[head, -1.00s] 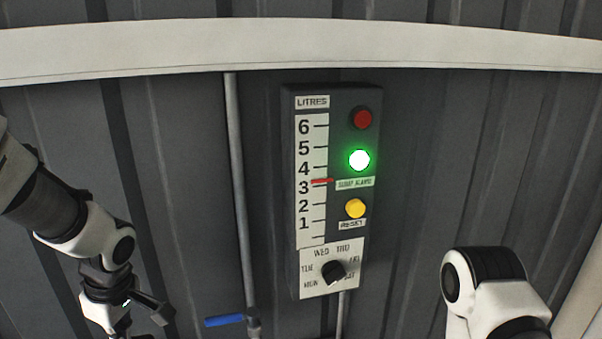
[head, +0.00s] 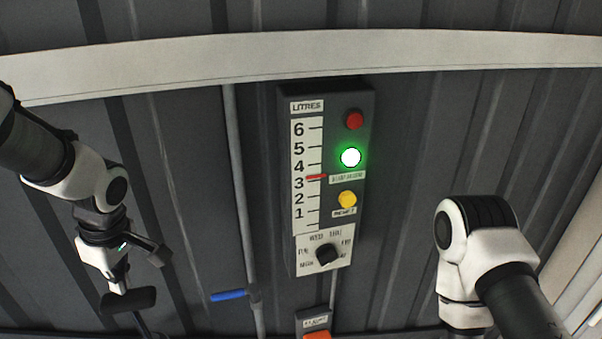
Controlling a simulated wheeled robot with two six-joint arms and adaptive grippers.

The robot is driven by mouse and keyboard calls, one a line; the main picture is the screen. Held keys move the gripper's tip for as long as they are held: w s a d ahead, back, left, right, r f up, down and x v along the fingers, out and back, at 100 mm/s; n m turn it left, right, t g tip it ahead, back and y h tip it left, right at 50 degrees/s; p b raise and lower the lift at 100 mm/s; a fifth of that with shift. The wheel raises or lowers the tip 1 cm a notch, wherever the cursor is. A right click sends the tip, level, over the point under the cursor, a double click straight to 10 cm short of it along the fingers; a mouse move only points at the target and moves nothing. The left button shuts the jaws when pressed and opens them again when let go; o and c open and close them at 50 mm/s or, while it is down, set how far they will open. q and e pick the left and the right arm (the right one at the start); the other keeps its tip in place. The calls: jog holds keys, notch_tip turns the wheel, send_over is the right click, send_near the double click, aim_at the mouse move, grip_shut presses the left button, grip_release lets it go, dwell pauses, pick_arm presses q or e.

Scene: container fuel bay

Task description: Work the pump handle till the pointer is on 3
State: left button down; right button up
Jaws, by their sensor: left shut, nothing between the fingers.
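The gauge panel (head: 300,250) is on the ribbed wall, with a LITRES scale (head: 303,205) from 1 to 6. Its red pointer (head: 316,177) lies level with the 3 mark, and no separate 3 tick shows beside it. A black bar grip (head: 128,300) on a dark rod, apparently the pump handle, is at the lower left. My left gripper (head: 118,286) is shut and empty, its tip just above or against this grip; contact cannot be told. The pump's lower part is out of view. My right arm shows at the right, but its gripper does not.
The panel has a red lamp (head: 355,119), a lit green lamp (head: 351,157), a yellow reset button (head: 347,198) and a black day knob (head: 327,255). A pipe (head: 240,180) with a blue lever (head: 229,295) runs between handle and panel. An orange part (head: 318,335) shows below.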

pick_arm(q)
jog(key=shift+f, duration=0.1)
dwell(0.3)
notch_tip(320, 180, down, 13)
jog(key=b, duration=1)
notch_tip(320, 180, up, 13)
jog(key=p, duration=1)
jog(key=shift+r+p, duration=0.2)
jog(key=shift+p, duration=0.1)
notch_tip(320, 180, up, 5)
jog(key=p, duration=0.4)
send_over(140, 319)
jog(key=shift+w+a, duration=0.1)
jog(key=shift+a, duration=0.1)
jog(key=shift+f, duration=0.1)
